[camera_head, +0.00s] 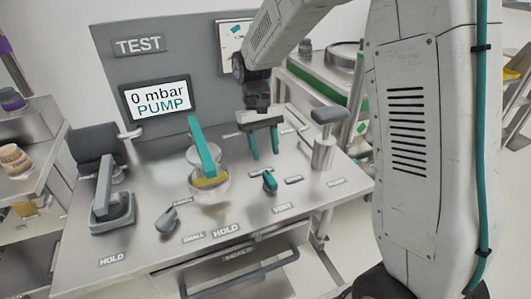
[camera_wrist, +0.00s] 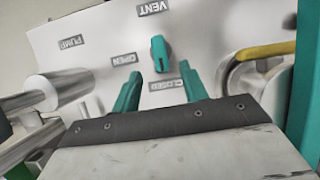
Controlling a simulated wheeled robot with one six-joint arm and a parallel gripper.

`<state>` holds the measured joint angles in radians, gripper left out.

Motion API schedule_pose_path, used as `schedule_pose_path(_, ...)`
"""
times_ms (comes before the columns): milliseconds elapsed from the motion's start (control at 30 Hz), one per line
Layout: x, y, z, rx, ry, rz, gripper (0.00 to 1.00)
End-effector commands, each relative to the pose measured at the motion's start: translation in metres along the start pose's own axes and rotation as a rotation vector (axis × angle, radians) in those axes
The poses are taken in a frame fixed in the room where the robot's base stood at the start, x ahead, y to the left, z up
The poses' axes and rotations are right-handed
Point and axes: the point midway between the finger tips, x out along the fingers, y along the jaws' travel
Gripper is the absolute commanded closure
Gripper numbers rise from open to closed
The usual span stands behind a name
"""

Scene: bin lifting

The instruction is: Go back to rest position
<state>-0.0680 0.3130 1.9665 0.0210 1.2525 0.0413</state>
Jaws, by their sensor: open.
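My gripper (camera_head: 264,156) hangs over the back right part of the grey test bench (camera_head: 140,270), with its two teal fingers apart and nothing between them. In the wrist view my gripper (camera_wrist: 160,72) also shows both fingers spread. A small teal valve knob (camera_head: 269,182) stands on the bench just in front of the fingers in the head view. In the wrist view the knob (camera_wrist: 160,53) shows beyond the fingertips, near the VENT, OPEN and CLOSED labels. I cannot tell the exact gap, but the fingers do not grip the knob.
A round chamber with a yellow ring (camera_head: 211,182) and a teal lever (camera_head: 203,148) stands left of my gripper. A pump cylinder (camera_head: 324,150) stands to the right. A grey clamp (camera_head: 110,210) and grey knob (camera_head: 167,219) are left. A screen (camera_head: 160,97) reads 0 mbar PUMP.

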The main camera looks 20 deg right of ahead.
Motion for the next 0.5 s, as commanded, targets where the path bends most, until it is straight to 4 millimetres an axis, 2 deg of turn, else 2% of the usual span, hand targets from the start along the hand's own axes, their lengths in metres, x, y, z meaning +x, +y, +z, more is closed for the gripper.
schedule_pose_path(367,0.003,0.000,0.001,-0.005,-0.004,0.001,0.56)
schedule_pose_path(433,0.012,0.001,0.008,-0.008,-0.024,0.003,0.56)
schedule_pose_path(500,0.013,0.003,0.026,-0.012,-0.025,0.005,0.56)
